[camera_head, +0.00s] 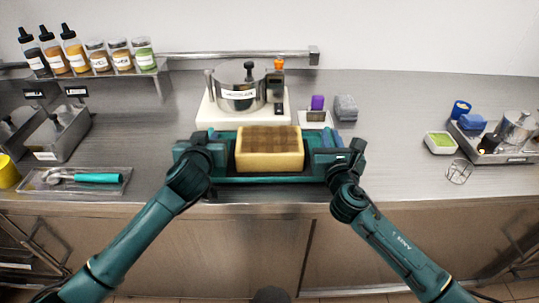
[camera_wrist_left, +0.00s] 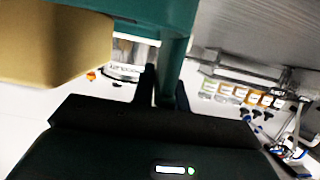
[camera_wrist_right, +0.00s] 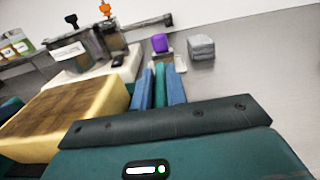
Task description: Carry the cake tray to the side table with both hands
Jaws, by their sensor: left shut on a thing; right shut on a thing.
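The teal cake tray (camera_head: 265,178) is at the counter's front edge, between my two arms. A yellow, block-shaped cake with a brown checked top (camera_head: 270,150) sits in its middle; the cake also shows in the left wrist view (camera_wrist_left: 50,45) and the right wrist view (camera_wrist_right: 65,115). My left gripper (camera_head: 213,134) is shut on the tray's left end. My right gripper (camera_head: 327,138) is shut on the right end; its blue fingers (camera_wrist_right: 160,85) flank a teal piece. The tray looks about level. I cannot tell whether it touches the counter.
Behind the tray stand a white scale with a steel pot (camera_head: 238,93), a purple item (camera_head: 317,102) and a grey block (camera_head: 346,107). A scoop tray (camera_head: 45,185) lies left; a green-filled dish (camera_head: 440,143) and steel tray lie right.

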